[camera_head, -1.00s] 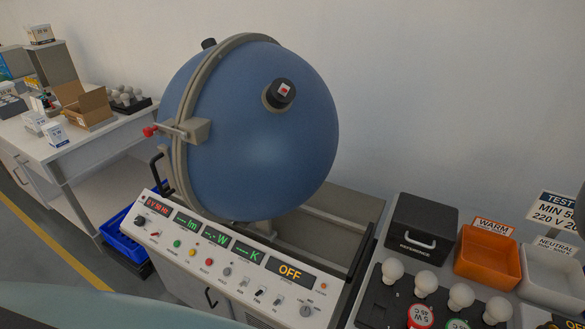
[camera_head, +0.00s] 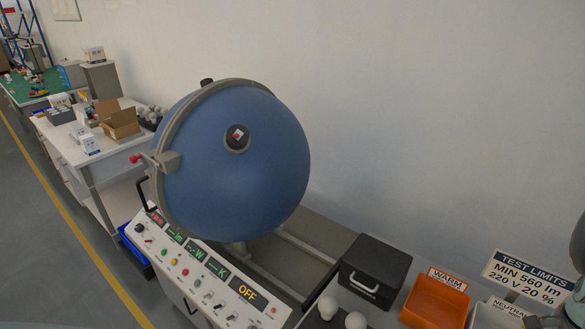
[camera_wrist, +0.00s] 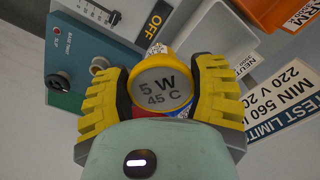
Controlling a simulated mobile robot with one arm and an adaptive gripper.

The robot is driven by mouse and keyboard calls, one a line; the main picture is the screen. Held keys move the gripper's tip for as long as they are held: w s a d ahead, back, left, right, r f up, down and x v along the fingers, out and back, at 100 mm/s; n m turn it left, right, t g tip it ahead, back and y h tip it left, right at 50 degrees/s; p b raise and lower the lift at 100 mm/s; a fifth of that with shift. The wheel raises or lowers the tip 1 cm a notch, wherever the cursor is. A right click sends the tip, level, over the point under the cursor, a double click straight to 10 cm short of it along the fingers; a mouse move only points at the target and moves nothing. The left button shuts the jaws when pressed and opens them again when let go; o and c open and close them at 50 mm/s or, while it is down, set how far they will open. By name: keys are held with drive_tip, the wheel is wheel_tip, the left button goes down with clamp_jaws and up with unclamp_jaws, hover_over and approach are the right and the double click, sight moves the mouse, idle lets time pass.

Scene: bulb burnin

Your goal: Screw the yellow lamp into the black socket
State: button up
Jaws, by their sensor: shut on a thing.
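In the wrist view my gripper (camera_wrist: 160,95) is shut, its yellow ribbed fingers on both sides of the yellow lamp (camera_wrist: 183,61). The lamp's round grey end, marked "5 W 45 C", faces the camera inside a yellow rim. The gripper does not show clearly in the head view.
A blue sphere (camera_head: 240,165) stands behind a control panel (camera_head: 205,280) reading OFF. To its right are a black box (camera_head: 375,270), an orange WARM bin (camera_head: 436,305) and a test-limits sign (camera_head: 530,277). White bulbs (camera_head: 327,307) show at the bottom edge.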

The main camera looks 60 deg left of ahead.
drive_tip(key=s+a+f+b, duration=0.3)
drive_tip(key=s+f, duration=0.4)
drive_tip(key=f, duration=0.3)
drive_tip(key=shift+s+a+f+b, duration=0.25)
drive_tip(key=shift+f+b, duration=0.1)
drive_tip(key=shift+b, duration=0.4)
drive_tip(key=shift+s+a+p, duration=0.1)
drive_tip(key=shift+a+p, duration=0.05)
drive_tip(key=shift+p, duration=0.3)
drive_tip(key=shift+f+b, duration=0.8)
drive_tip(key=shift+f, duration=0.25)
idle(0.3)
drive_tip(key=o, duration=1.3)
drive_tip(key=shift+r, duration=0.2)
